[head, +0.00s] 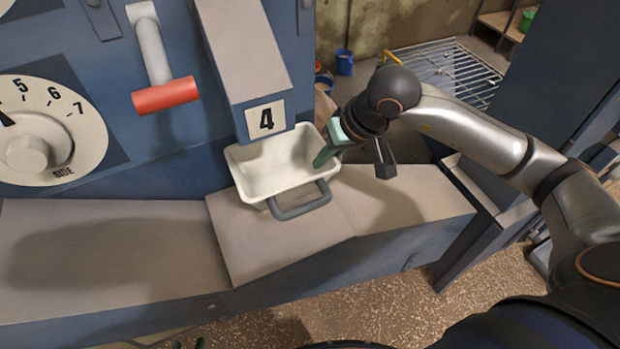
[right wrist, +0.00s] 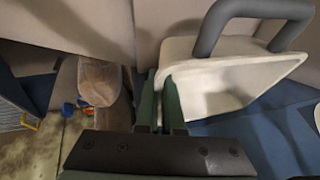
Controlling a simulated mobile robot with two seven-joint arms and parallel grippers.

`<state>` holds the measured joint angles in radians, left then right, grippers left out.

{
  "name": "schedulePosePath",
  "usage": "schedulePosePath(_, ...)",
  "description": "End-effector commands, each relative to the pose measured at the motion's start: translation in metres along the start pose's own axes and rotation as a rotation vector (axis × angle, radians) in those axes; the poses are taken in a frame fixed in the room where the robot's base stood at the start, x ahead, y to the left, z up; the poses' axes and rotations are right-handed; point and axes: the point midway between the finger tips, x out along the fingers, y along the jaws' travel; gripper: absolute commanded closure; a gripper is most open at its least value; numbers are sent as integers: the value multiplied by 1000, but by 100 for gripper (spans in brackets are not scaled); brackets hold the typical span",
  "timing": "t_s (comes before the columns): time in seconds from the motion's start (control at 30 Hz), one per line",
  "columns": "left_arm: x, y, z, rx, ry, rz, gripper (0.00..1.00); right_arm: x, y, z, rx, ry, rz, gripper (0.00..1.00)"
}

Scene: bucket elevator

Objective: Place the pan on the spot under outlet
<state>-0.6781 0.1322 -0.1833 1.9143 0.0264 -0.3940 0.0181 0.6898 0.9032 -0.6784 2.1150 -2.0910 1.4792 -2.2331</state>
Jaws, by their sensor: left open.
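The pan (head: 270,172) is a white open tray with a grey loop handle (head: 301,200). It is below the grey outlet chute marked 4 (head: 266,119), over the back of a raised grey block (head: 240,240). The pan looks empty. I cannot tell whether it touches the block. My right gripper (head: 322,158) is at the pan's right wall. In the right wrist view its green fingers (right wrist: 160,100) are close together on either side of the pan's wall (right wrist: 215,72). Only the green fingertips of my left gripper (head: 187,345) show at the bottom edge, apart and empty.
A red-handled lever (head: 165,95) and a dial (head: 40,130) are on the blue machine at left. A grey ledge (head: 100,255) runs along the front.

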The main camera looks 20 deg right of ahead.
Motion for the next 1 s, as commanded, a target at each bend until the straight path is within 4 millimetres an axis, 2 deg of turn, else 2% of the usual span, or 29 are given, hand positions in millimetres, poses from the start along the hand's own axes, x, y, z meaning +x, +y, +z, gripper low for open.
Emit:
schedulePosePath(0.4, -3, 1, -2, 0, -2, 1, 50, 44, 12, 18, 1, 2, -3, 100)
schedulePosePath(0.8, 1, 1, 2, -1, -2, 2, 50, 49, 14, 19, -1, 4, -2, 100)
schedulePosePath(1.0, 0, 1, 1, -1, -2, 1, 50, 48, 14, 19, -1, 2, -1, 75)
